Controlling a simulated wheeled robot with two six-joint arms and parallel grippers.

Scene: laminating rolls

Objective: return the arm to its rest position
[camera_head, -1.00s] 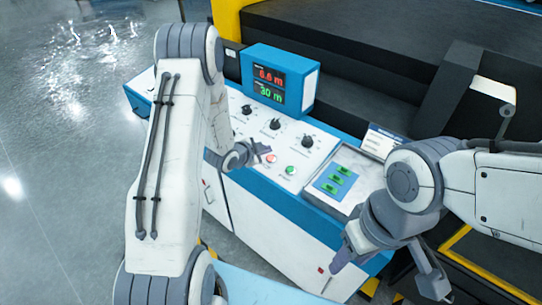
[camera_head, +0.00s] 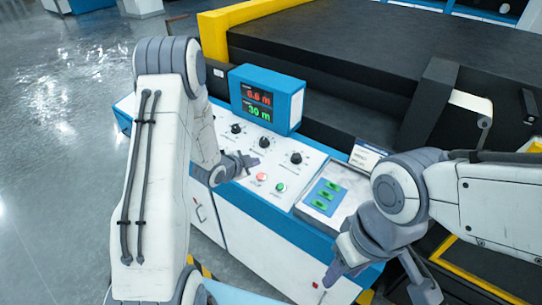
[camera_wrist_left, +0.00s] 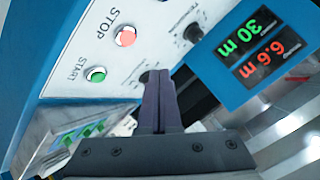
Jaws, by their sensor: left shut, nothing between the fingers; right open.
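My left gripper (camera_head: 248,161) is over the white control panel (camera_head: 284,153), left of the red stop button (camera_head: 262,177) and the green start button (camera_head: 281,187). In the left wrist view its two fingers (camera_wrist_left: 160,103) are shut together with nothing between them. That view also shows the stop button (camera_wrist_left: 125,36) and the start button (camera_wrist_left: 96,74), both apart from the fingertips. My right gripper (camera_head: 375,282) is at the lower right, in front of the console, with its fingers spread wide and empty.
A blue display box (camera_head: 268,97) reading 6.6 m and 30 m stands behind the panel's black knobs (camera_head: 264,142). A tray with green pieces (camera_head: 326,195) is right of the buttons. The dark machine bed (camera_head: 370,50) lies behind. Open floor (camera_head: 60,150) is at left.

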